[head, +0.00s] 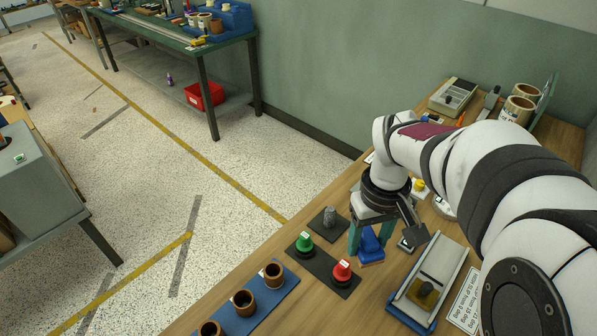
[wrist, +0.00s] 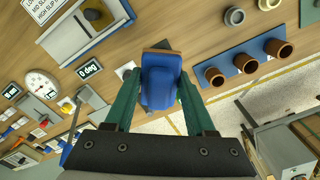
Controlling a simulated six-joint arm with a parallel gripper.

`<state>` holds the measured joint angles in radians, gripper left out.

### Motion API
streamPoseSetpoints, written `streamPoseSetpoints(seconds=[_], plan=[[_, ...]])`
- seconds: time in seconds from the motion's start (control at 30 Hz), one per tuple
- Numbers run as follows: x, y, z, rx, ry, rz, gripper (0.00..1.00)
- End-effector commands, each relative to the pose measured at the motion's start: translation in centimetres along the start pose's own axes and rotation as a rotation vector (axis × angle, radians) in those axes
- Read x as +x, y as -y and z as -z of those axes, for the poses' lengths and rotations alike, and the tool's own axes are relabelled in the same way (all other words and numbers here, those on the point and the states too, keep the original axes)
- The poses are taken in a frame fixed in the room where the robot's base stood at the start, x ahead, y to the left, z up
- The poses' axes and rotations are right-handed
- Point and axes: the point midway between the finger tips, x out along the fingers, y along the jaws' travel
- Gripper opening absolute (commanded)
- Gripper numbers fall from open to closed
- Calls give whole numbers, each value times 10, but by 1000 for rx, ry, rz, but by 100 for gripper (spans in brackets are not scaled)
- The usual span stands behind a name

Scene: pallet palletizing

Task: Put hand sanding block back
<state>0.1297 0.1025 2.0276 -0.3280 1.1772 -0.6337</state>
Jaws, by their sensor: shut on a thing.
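The hand sanding block (head: 371,250) is blue with a thin brown base. It is between the green fingers of my gripper (head: 370,236), over the wooden bench just right of the red knob. In the wrist view the block (wrist: 160,82) fills the space between the fingertips of my gripper (wrist: 158,90), its brown edge showing at the far end. My gripper is shut on it. I cannot tell whether its underside touches the bench.
A tilting ramp (head: 447,262) with a brown block stands right of my gripper. A red knob (head: 342,270) and green knob (head: 304,241) stand left on a dark plate. A blue strip (head: 222,327) with brown cups lies nearer. A digital display (wrist: 89,69) is close by.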

Motion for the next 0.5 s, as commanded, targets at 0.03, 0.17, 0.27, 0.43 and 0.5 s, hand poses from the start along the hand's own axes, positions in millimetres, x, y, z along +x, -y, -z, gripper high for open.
streamPoseSetpoints(seconds=[0.03, 0.17, 0.27, 0.43, 0.5], plan=[[21, -6, -17, -35, 8, 6, 0], [66, -14, -58, -138, -1, 12, 0], [85, -14, -78, -185, -8, 13, 0], [110, 9, -73, -220, -10, 11, 0], [123, 28, -60, -221, -9, 11, 0]])
